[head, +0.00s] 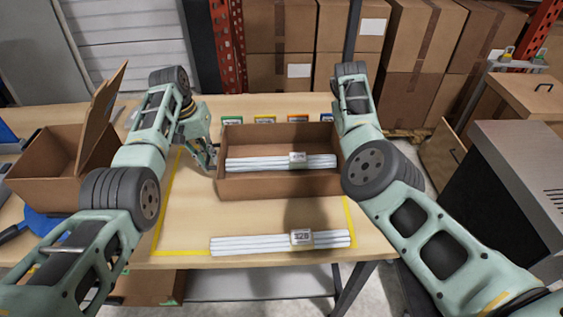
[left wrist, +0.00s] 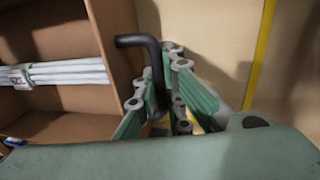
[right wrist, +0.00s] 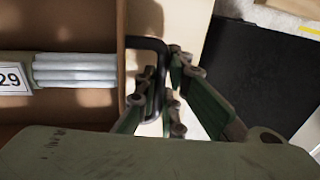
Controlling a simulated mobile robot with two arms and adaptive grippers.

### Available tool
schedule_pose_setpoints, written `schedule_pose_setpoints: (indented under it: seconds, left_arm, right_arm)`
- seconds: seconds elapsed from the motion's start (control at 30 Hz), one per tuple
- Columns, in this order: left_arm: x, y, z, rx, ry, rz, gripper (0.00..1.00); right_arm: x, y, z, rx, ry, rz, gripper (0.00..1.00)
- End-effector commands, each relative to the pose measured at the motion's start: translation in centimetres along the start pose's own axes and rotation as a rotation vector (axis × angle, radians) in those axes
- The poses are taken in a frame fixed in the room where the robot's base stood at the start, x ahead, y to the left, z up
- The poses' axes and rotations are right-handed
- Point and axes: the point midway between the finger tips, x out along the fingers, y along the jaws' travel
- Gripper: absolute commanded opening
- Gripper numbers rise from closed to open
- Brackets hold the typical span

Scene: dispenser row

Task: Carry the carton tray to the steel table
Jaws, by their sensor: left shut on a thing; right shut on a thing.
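The carton tray (head: 280,186) is a brown open box in the middle of the wooden table, with a labelled bundle of white rods (head: 260,163) lying inside. My left gripper (left wrist: 160,108) is shut on the black handle (left wrist: 140,41) on one end of the tray. My right gripper (right wrist: 162,102) is shut on the black handle (right wrist: 148,43) on the other end; in the head view my right arm hides it. The tray looks level; whether it touches the tabletop is hard to tell. I cannot identify the steel table for sure.
Another rod bundle, labelled 328 (head: 235,244), lies in front of the tray inside yellow tape (head: 190,252). An open carton (head: 40,165) stands left. A dark grey-topped unit (head: 510,150) stands right. Stacked boxes (head: 280,25) fill the back. Small coloured tags (head: 265,120) line the table's far side.

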Motion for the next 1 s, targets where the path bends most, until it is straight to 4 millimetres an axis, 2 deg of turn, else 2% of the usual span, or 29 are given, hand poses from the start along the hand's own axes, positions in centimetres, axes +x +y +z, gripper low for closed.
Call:
schedule_pose_setpoints:
  seconds: [0.47,1.0]
  left_arm:
    - [-0.4,0.1,-0.1,0.001,0.002,0.001,0.00]
    - [-4.8,1.0,0.0,0.001,0.002,0.001,0.00]
  right_arm:
    - [-0.4,0.0,0.1,0.000,-0.002,0.000,0.00]
    - [-4.8,-0.9,0.0,-0.001,-0.001,0.001,0.00]
